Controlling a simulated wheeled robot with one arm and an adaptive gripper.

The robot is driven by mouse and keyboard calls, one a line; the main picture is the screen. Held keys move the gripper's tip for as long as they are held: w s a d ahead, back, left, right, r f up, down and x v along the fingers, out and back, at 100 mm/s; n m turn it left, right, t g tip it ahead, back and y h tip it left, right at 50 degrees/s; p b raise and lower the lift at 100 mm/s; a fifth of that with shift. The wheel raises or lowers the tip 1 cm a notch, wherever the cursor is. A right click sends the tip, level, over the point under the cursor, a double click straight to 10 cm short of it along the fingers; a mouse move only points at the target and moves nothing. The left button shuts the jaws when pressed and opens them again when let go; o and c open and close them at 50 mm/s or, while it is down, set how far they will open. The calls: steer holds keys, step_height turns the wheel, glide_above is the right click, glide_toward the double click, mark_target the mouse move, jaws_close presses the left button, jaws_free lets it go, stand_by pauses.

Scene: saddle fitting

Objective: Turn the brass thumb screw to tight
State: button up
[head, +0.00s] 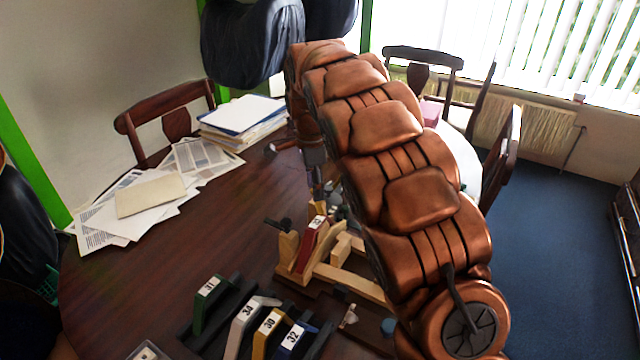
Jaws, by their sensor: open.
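My gripper (317,188) points down beside my copper-coloured arm, above the back of a wooden fixture (350,282). It is open; its fingertips are small and partly lost against the fixture. The fixture has pale wooden uprights and rails, and a red numbered piece (311,243) stands tilted between the uprights. A dark knob (276,224) sticks out at the fixture's left. I cannot make out the brass thumb screw for certain; my arm covers the fixture's right side. A small pale metallic piece (348,317) lies near the fixture's front.
A dark rack in front holds a green piece 31 (207,304), a grey piece 34 (243,325), a yellow piece 30 (266,332) and a blue piece 32 (291,340). Papers (140,200) cover the table's back left. The left tabletop (150,280) is clear.

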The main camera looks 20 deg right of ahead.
step_height(320, 180, up, 12)
steer(key=shift+w+a, duration=0.15)
steer(key=shift+a, duration=0.15)
stand_by(0.5)
stand_by(0.3)
steer(key=s+d+f+n+p, duration=0.1)
steer(key=s+f+n+p, duration=0.2)
steer(key=s+n, duration=0.6)
steer(key=s+d+f+n+g+p, duration=0.1)
steer(key=s+n, duration=0.8)
steer(key=s, duration=2.4)
step_height(320, 180, down, 2)
steer(key=p, duration=0.2)
steer(key=shift+s+d+f+g+y+p, duration=0.2)
steer(key=shift+s+g+y+p, duration=0.1)
steer(key=shift+p, duration=0.1)
